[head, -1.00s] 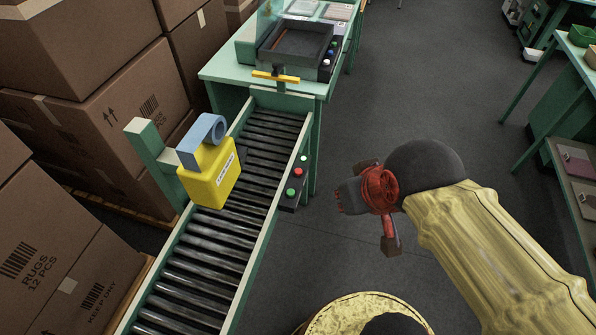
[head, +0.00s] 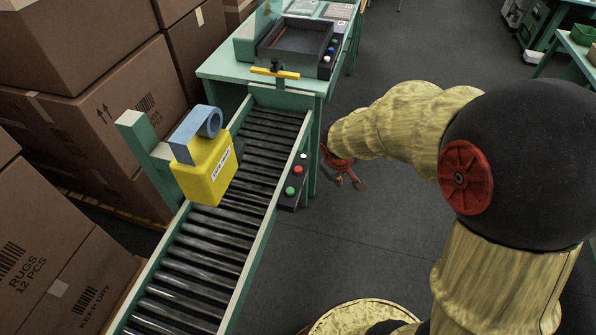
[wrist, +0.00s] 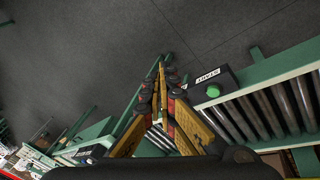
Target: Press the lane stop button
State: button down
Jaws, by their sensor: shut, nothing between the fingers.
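A black button box (head: 293,183) is fixed to the right side rail of the roller conveyor. It carries a red button (head: 297,169) in the middle, a white one (head: 304,156) above it and a green one (head: 290,190) below it. My gripper (head: 349,184) hangs to the right of the box, apart from it, fingers pointing downward. In the wrist view my gripper (wrist: 165,62) is shut and empty. The green button (wrist: 213,90) shows there to the right of the fingers beside a white label. I cannot make out the red button in that view.
The conveyor (head: 199,268) has a yellow box-shaped unit (head: 207,172) over its rollers. A green table (head: 224,66) with a dark tray stands at its far end. Stacked cartons (head: 95,120) line the left. The grey floor (head: 345,250) right of the conveyor is clear.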

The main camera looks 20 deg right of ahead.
jog(key=w+a+f+n+t+y, duration=0.1)
jog(key=w+a+f+n+t, duration=0.15)
jog(key=w+f, duration=0.55)
notch_tip(320, 180, up, 6)
jog(key=n+t+y, duration=0.3)
jog(key=n, duration=0.2)
send_over(296, 170)
jog(key=shift+r+m, duration=0.1)
jog(key=shift+m, duration=0.15)
jog(key=shift+b, duration=0.35)
notch_tip(296, 170, down, 9)
jog(key=b, duration=0.8)
jog(key=shift+r, duration=0.1)
jog(key=shift+b, duration=0.3)
jog(key=shift+f, duration=0.4)
